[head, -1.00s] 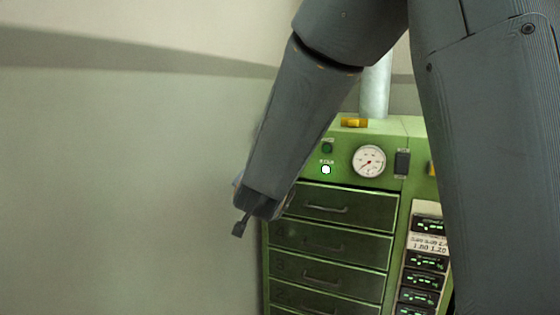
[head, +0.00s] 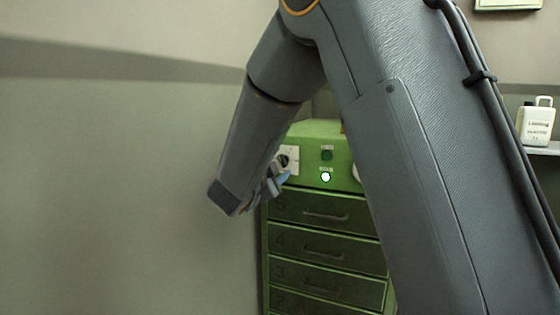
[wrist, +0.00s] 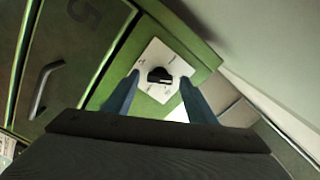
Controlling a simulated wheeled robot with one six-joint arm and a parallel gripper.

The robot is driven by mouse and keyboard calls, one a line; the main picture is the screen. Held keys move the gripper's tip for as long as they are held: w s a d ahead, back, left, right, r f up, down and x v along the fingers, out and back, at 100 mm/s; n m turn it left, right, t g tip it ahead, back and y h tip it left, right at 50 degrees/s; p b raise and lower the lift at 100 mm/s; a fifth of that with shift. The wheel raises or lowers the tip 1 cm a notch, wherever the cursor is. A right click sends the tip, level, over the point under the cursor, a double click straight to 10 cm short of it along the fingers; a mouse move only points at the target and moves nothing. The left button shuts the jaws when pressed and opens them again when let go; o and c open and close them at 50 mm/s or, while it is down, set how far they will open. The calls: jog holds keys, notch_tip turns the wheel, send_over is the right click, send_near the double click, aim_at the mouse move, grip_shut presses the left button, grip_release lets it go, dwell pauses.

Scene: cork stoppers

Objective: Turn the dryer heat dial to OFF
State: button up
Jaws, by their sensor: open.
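The heat dial is a black knob (wrist: 159,75) on a white plate (wrist: 150,58) on the green dryer's front, seen in the wrist view. In the head view the white plate (head: 291,153) shows at the dryer's upper left, partly covered by my gripper and arm. The lettering around the knob is too small to read. My gripper (wrist: 154,92) is open, its two blue-grey fingers on either side of the knob in the picture and apart from it. In the head view my gripper (head: 284,180) is just in front of the dial plate.
The green dryer cabinet (head: 318,135) has several dark drawers (head: 325,208) below the panel, with a lit white button (head: 325,177) and a green one (head: 327,155) beside the dial. A white jug (head: 536,122) stands on a shelf at right. Bare wall is at left.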

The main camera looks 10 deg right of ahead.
jog(key=shift+w+d, duration=0.35)
jog(key=shift+w, duration=0.1)
jog(key=c, duration=1.1)
jog(key=shift+n+p, duration=0.3)
jog(key=n+p, duration=0.4)
jog(key=n, duration=0.2)
jog(key=shift+n+p, duration=1.45)
jog(key=shift+n, duration=1.25)
